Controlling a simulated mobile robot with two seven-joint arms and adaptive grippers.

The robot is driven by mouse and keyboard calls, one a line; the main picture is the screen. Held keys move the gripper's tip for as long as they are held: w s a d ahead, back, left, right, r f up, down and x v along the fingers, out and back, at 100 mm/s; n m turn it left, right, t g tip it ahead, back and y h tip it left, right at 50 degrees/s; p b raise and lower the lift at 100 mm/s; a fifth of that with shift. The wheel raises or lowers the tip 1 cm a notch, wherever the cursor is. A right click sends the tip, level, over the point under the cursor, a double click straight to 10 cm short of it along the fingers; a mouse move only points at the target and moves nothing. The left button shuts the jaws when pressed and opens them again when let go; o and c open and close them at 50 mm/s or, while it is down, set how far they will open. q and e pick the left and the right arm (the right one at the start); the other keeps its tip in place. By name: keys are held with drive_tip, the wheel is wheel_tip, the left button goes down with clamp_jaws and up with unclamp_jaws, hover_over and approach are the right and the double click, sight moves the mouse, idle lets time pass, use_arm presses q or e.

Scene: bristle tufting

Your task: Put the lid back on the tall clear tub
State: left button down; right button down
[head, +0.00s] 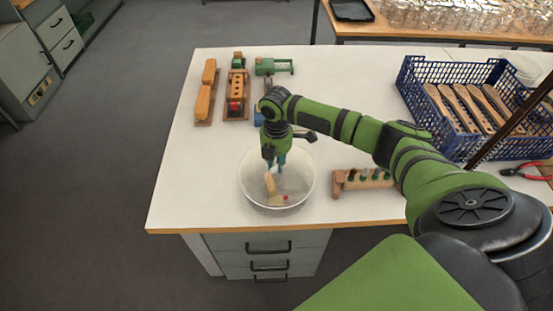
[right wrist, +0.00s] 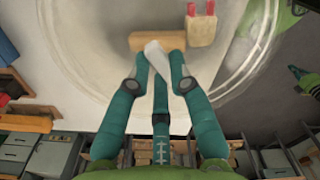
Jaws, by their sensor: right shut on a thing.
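I cannot pick out a tall clear tub or its lid for sure. A wide, pale, see-through round bowl (head: 246,190) stands open near the table's front edge. My right gripper (head: 273,166) points down into it. In the right wrist view its fingers (right wrist: 157,62) are shut on a pale, whitish thing (right wrist: 157,52), whose shape is mostly hidden. Beneath it are a wooden block (right wrist: 145,41) and a light wooden piece with two red prongs (right wrist: 201,28). My left gripper is not in view.
A wooden rack (head: 362,181) stands right of the bowl. A blue crate (head: 432,135) holds wooden-handled brushes, with red pliers (head: 520,171) nearby. Wooden brush blocks (head: 205,90) and green-and-wood fixtures (head: 237,90) stand at the back left. Glass jars (head: 460,15) crowd another table. The front left tabletop is clear.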

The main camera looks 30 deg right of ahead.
drive_tip(key=c, duration=1)
unclamp_jaws()
drive_tip(key=shift+c, duration=0.2)
drive_tip(key=o, duration=0.5)
drive_tip(key=shift+c, duration=0.2)
drive_tip(key=shift+r+p, duration=3.5)
drive_tip(key=shift+p, duration=0.3)
